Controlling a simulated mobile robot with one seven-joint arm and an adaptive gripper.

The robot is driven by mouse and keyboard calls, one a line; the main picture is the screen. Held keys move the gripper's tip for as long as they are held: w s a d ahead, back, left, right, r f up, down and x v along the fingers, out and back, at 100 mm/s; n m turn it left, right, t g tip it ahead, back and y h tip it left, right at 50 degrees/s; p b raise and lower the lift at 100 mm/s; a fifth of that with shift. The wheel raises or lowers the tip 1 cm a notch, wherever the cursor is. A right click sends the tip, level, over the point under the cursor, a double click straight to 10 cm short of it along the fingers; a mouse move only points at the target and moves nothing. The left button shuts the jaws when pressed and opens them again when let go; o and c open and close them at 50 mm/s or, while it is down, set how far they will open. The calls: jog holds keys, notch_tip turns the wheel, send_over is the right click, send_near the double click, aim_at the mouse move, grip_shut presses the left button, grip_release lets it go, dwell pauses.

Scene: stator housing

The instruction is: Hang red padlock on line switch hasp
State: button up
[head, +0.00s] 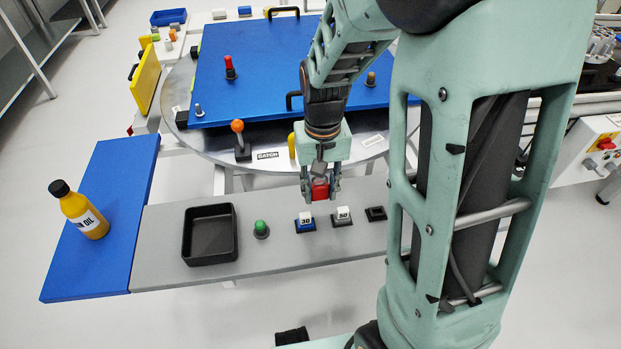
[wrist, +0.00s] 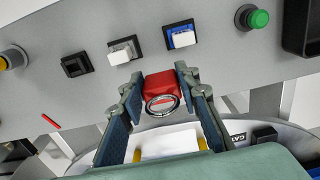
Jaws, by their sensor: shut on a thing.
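My gripper (head: 320,195) is shut on the red padlock (head: 320,188), with one finger on each side of it, above the back edge of the grey shelf. In the wrist view the padlock (wrist: 160,84) sits between the fingertips, and its round metal shackle (wrist: 163,104) faces the camera. A red and yellow switch (head: 606,144) is on a white box at the right edge of the head view, well away from my gripper. I cannot make out a hasp on it.
The grey shelf (head: 165,240) carries a black tray (head: 235,229), a green button (head: 261,229), two switches marked 30 (head: 305,222) and 50 (head: 342,216), and a black empty socket (head: 376,213). A yellow oil bottle (head: 80,210) stands left. Behind is a round table with a blue plate (head: 270,60).

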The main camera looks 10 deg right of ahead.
aim_at(315, 200)
jog(key=shift+w+a+f, duration=0.15)
jog(key=shift+a+f, duration=0.2)
jog(key=shift+f, duration=0.1)
jog(key=shift+a+f+b, duration=0.1)
jog(key=shift+f+b, duration=0.25)
jog(key=shift+f, duration=1.25)
jog(key=shift+f, duration=0.2)
jog(key=o, duration=1.2)
jog(key=shift+r, duration=0.1)
